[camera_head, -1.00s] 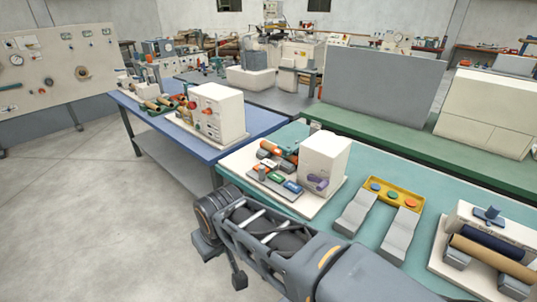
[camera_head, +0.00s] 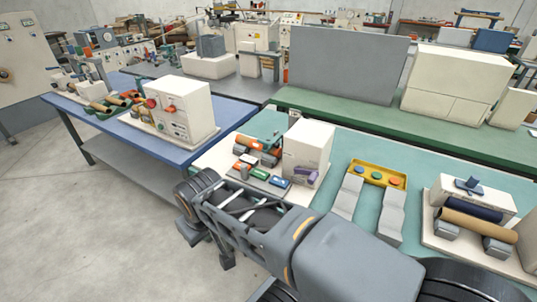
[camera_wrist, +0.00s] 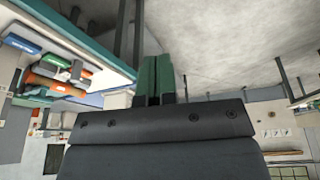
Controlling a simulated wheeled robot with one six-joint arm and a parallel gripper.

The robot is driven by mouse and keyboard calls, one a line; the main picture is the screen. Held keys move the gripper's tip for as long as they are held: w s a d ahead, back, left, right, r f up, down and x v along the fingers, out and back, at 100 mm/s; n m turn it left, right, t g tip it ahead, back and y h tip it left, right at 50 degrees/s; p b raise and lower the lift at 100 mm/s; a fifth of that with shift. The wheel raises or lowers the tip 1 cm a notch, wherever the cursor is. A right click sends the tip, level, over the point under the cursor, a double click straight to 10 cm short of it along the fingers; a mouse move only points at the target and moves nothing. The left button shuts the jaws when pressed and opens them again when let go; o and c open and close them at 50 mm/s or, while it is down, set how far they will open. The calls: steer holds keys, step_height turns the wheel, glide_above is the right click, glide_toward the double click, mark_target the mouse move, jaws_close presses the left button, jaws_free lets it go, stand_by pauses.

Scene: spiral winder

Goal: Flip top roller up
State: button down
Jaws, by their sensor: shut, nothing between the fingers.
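A white machine (camera_head: 307,152) stands on a white base plate at the left end of the teal table. Orange rollers (camera_head: 258,148) lie one above the other at its left side, with small coloured blocks in front. A second unit at the right has a brown roller (camera_head: 480,227) in front of a dark blue roller (camera_head: 473,208). I cannot tell which is the top roller of the task. My gripper (camera_wrist: 157,65) is shut and empty in the wrist view, apart from everything. The orange rollers also show at that view's left, upside down (camera_wrist: 60,83).
Between the machines lie a yellow tray (camera_head: 378,173) with coloured discs and two grey stepped blocks. A blue table (camera_head: 150,148) with another white machine stands at the left. The floor (camera_head: 110,245) at the lower left is clear.

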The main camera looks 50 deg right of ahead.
steer(key=w+d+f+n+g+h+b, duration=0.1)
steer(key=d+f+n+g+h+b, duration=0.35)
steer(key=d, duration=0.65)
steer(key=w+d+f+n+g+h+b, duration=0.1)
steer(key=w+d+f+n+h+b, duration=0.15)
steer(key=d+f+h+b, duration=0.5)
steer(key=w+d+n+t+h+b, duration=0.2)
steer(key=w+d+n+h, duration=0.1)
steer(key=d+n, duration=0.1)
steer(key=w+d+n+t+h+b, duration=0.2)
steer(key=w+d+n+h, duration=0.1)
steer(key=w+d+n, duration=0.1)
steer(key=w+d+n+t+h+b, duration=0.2)
steer(key=w+d+n+h+b, duration=0.1)
steer(key=d+n, duration=0.1)
steer(key=shift+w+d+f+n+t+h, duration=0.1)
steer(key=shift+w+f+n+t+h, duration=0.05)
steer(key=shift+f+n+t+h, duration=0.2)
steer(key=shift+w+f+n+t, duration=0.15)
steer(key=shift+w+n+t, duration=0.2)
steer(key=shift+n+t, duration=0.1)
steer(key=x, duration=1)
